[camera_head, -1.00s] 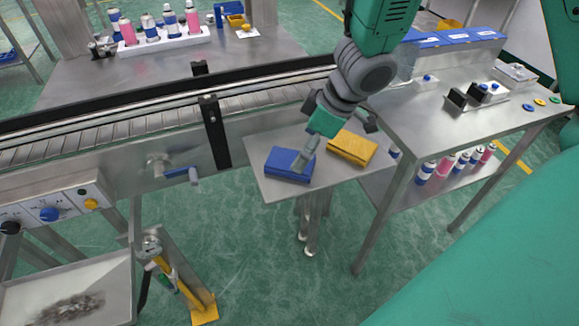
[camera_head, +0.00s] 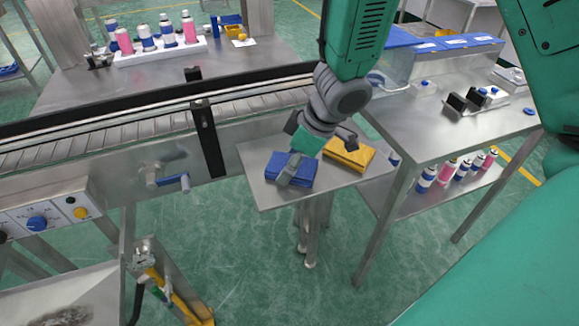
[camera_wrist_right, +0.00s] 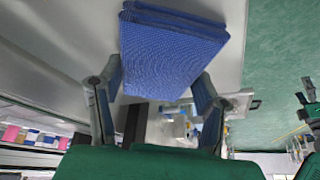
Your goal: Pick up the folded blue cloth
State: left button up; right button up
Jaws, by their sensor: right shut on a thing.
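The folded blue cloth (camera_head: 291,168) is at the left part of a small metal shelf (camera_head: 262,196) in the head view. My right gripper (camera_head: 287,178) is shut on this cloth, with a finger across its front. In the right wrist view the cloth (camera_wrist_right: 170,50) fills the top middle, between the two fingers of my right gripper (camera_wrist_right: 155,90). I cannot tell whether the cloth is clear of the shelf. A folded yellow cloth (camera_head: 350,153) lies to the right on the same shelf. My left gripper is not in view.
A conveyor (camera_head: 130,125) with a dark rail runs behind and left of the shelf. A metal table (camera_head: 420,140) with small parts stands at the right, with several cans on its lower shelf. A control panel (camera_head: 45,212) is at the lower left.

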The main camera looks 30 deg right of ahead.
aim_at(274, 165)
jog(key=shift+s+a, duration=0.15)
jog(key=r+p, duration=0.2)
jog(key=a+r+p, duration=0.1)
jog(key=r, duration=0.2)
jog(key=shift+w+a+p, duration=0.1)
jog(key=shift+w+p, duration=0.1)
jog(key=shift+p, duration=0.2)
jog(key=p+v, duration=0.1)
jog(key=v, duration=0.1)
jog(key=p+v, duration=0.1)
jog(key=v, duration=0.1)
jog(key=shift+w+a+r+p, duration=0.1)
jog(key=shift+w+a+p, duration=0.05)
jog(key=shift+w+p, duration=0.25)
jog(key=shift+w+r, duration=0.1)
jog(key=shift+r, duration=0.35)
jog(key=o, duration=0.3)
jog(key=shift+a, duration=0.25)
jog(key=shift+c, duration=1)
